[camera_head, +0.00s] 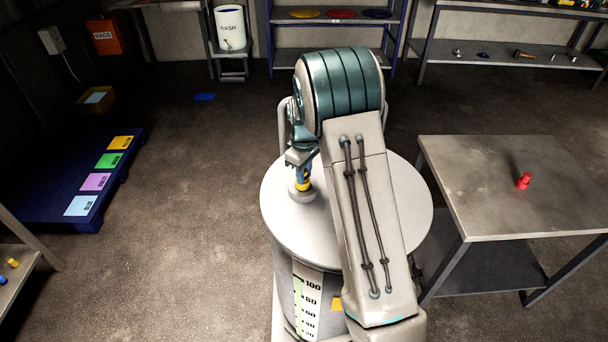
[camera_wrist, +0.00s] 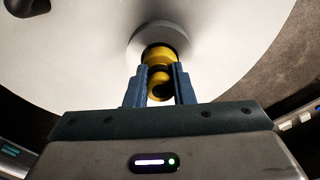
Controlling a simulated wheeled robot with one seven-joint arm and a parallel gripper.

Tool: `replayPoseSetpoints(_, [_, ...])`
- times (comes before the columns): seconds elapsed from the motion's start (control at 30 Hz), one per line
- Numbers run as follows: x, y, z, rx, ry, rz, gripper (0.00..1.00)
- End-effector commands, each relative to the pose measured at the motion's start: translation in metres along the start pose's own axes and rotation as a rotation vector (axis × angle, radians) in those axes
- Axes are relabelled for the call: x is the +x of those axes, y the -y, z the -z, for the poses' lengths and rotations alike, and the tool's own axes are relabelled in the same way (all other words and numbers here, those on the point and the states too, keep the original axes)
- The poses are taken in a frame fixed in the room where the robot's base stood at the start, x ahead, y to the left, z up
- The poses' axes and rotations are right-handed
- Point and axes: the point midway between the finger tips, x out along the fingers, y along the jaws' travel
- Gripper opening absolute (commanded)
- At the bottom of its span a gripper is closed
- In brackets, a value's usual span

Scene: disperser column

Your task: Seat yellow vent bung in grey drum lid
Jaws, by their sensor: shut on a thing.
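The grey drum lid (camera_head: 405,195) is the round pale top of the drum in front of me. A raised collar (camera_head: 302,196) stands on the lid's left part. The yellow vent bung (camera_head: 303,184) is upright at this collar, with my gripper (camera_head: 303,176) shut on its upper part. In the wrist view the yellow bung (camera_wrist: 158,72) sits between the two blue fingers of my gripper (camera_wrist: 160,90), its lower end at the collar of the lid (camera_wrist: 70,60). How deep the bung sits in the collar is hidden. My forearm covers the lid's middle.
A metal table (camera_head: 470,190) at the right holds a red bung (camera_head: 523,181). A dark blue pallet (camera_head: 50,205) with coloured labelled panels lies at the left. Shelves (camera_head: 330,18) line the back wall, beside a white wash container (camera_head: 230,28). The floor left of the drum is clear.

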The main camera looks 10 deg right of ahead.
Motion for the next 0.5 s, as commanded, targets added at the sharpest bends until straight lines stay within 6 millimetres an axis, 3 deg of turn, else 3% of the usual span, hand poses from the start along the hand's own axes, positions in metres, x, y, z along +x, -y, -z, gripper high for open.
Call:
replayPoseSetpoints(0.13, [0.015,0.000,0.000,-0.001,0.003,0.002,0.00])
replayPoseSetpoints(0.5, [0.022,0.000,0.000,-0.001,0.000,0.000,0.00])
